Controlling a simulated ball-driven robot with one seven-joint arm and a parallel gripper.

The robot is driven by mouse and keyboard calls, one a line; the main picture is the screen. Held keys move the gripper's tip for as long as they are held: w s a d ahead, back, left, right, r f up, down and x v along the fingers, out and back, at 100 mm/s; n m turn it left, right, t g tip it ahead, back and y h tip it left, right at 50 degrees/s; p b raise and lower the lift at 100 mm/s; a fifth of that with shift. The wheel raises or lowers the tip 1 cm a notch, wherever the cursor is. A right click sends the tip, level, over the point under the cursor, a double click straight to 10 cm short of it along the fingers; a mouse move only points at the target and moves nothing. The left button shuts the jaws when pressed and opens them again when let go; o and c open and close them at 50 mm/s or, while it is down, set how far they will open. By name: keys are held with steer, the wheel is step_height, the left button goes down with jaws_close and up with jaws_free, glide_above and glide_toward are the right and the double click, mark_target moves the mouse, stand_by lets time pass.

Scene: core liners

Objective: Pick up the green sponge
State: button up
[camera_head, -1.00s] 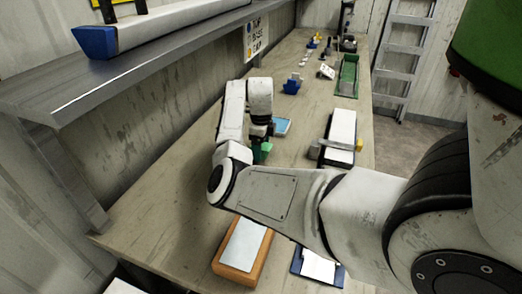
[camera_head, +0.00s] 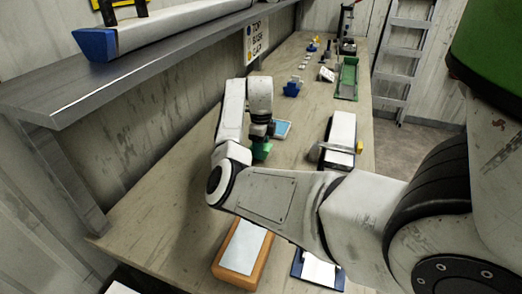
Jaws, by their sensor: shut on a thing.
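The green sponge (camera_head: 262,151) is small and shows just below my gripper (camera_head: 262,136), near the middle of the bench. My gripper points down and is shut on the sponge. My arm hides part of the sponge, and I cannot tell whether it touches the bench top. A light blue tray (camera_head: 283,129) lies just behind and to the right of the gripper.
The wooden bench (camera_head: 170,200) runs away from me. An orange block with a pale top (camera_head: 244,248) and a blue-and-white item (camera_head: 318,268) lie in front. A white box (camera_head: 341,133) stands right, a green tray (camera_head: 348,78) farther back. A metal shelf (camera_head: 150,70) overhangs at left.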

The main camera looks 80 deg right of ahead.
steer(key=s+a+r+p, duration=0.1)
steer(key=s+a+r, duration=0.6)
steer(key=s+r, duration=0.5)
steer(key=shift+a+p, duration=0.15)
steer(key=shift+p, duration=0.15)
steer(key=o, duration=0.5)
steer(key=c, duration=0.4)
steer(key=shift+w, duration=0.1)
steer(key=shift+c, duration=0.2)
